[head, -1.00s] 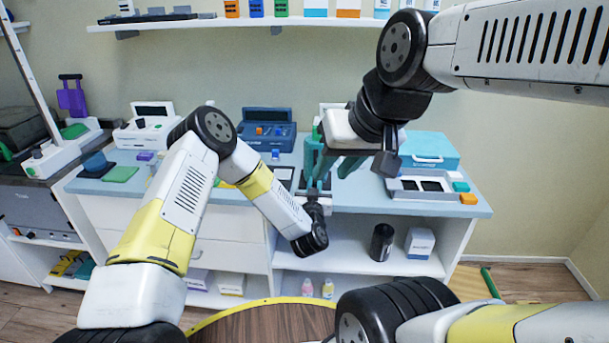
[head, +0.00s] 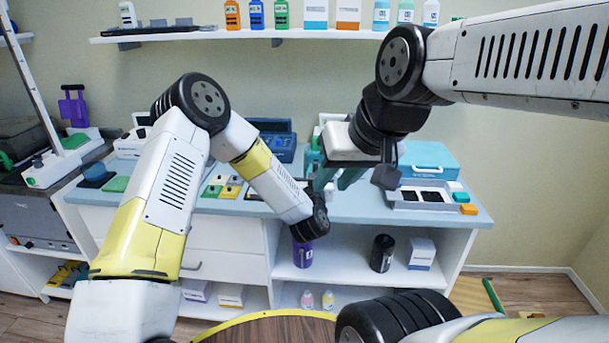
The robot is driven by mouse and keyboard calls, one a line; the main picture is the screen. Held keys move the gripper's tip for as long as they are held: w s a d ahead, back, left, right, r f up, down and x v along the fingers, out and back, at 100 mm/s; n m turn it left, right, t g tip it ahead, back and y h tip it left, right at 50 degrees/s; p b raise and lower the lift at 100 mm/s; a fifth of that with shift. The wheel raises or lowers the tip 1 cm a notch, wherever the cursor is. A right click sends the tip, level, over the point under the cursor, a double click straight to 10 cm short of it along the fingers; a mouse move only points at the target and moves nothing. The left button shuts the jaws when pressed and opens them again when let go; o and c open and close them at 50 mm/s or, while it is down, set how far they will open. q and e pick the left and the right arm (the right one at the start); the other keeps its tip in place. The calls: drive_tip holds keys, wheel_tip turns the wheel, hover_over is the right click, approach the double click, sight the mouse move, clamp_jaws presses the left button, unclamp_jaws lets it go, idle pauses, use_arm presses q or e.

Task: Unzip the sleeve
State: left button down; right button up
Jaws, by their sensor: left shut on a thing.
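I cannot make out the sleeve or its zip; the spot around both grippers is crowded and partly covered. My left gripper (head: 313,153) points away over the counter, its teal fingers upright behind the black wrist. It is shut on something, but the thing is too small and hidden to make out. My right gripper (head: 336,180) comes down from the upper right, just below and to the right of the left one. Its teal fingers are spread apart, and I see nothing between them.
The counter (head: 465,214) holds a blue device (head: 270,142), a teal case (head: 428,158) and a white tray (head: 408,204) with dark compartments. Below are a purple bottle (head: 302,254), a black canister (head: 382,253) and a white box (head: 421,254). A wall shelf (head: 215,37) runs above.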

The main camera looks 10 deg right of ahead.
use_arm(q)
drive_tip(key=shift+r, duration=0.1)
drive_tip(key=c, duration=1.4)
unclamp_jaws()
drive_tip(key=v, duration=0.7)
drive_tip(key=shift+s, duration=0.4)
drive_tip(key=shift+a+r, duration=0.1)
drive_tip(key=shift+a, duration=0.05)
